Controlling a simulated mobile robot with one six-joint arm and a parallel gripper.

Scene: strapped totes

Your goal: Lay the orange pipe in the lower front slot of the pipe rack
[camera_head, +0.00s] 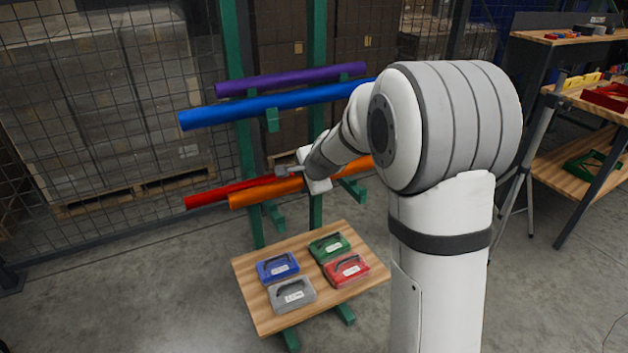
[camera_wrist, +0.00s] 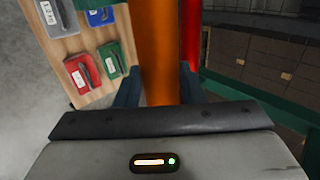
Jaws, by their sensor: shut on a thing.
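The orange pipe (camera_head: 263,191) lies roughly level at the lower part of the green pipe rack (camera_head: 246,150), in front of a red pipe (camera_head: 212,194). My gripper (camera_head: 292,171) is shut on the orange pipe near its middle. In the wrist view the orange pipe (camera_wrist: 160,50) runs between the two dark fingers (camera_wrist: 160,88), with the red pipe (camera_wrist: 190,35) close beside it on the right. Part of the orange pipe is hidden behind my arm. I cannot tell whether it rests on the rack's lower arm (camera_head: 352,188).
A purple pipe (camera_head: 290,79) and a blue pipe (camera_head: 250,107) lie on the upper arms. A wooden shelf (camera_head: 262,304) below holds several coloured cases. A wire fence (camera_head: 75,120) stands behind. A workbench (camera_head: 570,95) with bins is at the right.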

